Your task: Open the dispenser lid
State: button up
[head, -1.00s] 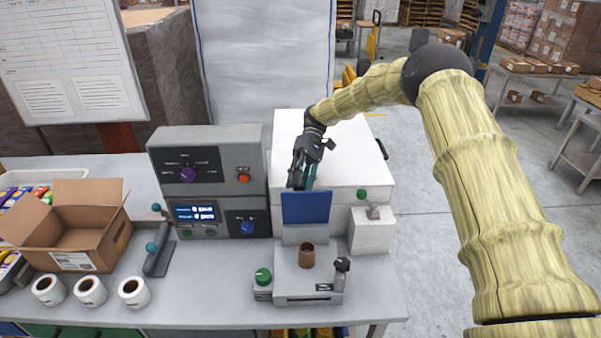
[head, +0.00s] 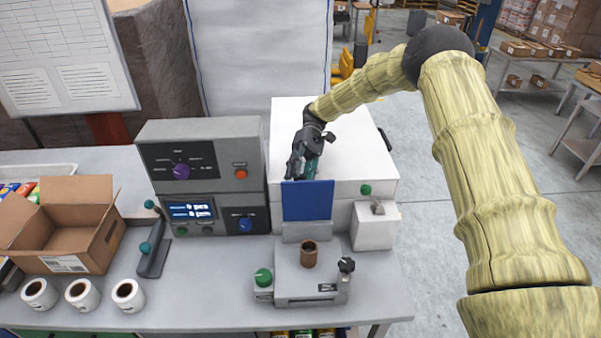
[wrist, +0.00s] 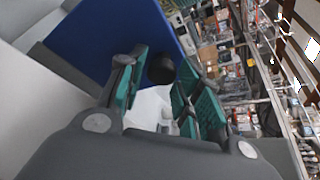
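A blue panel (head: 307,201) stands upright at the back of a small grey unit (head: 312,285) on the bench. It appears to be the dispenser lid, but I cannot tell for certain. My gripper (head: 299,174) is at the panel's top edge, on the white box side. In the wrist view my gripper (wrist: 162,100) has its teal-padded fingers apart, with nothing held between them. The blue panel (wrist: 105,45) lies beyond the left finger there. Whether a finger touches it cannot be told. A dark round thing (wrist: 161,69) shows beyond the fingers.
A white box (head: 335,165) stands behind the panel. A grey control console (head: 203,160) is to the left. A brown cup (head: 309,254) sits on the grey unit. An open carton (head: 75,240) and several white rolls (head: 128,294) lie further left.

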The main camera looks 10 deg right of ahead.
jog(key=shift+o, duration=0.5)
jog(key=shift+d+r, duration=0.1)
notch_tip(320, 180, up, 10)
dwell(0.4)
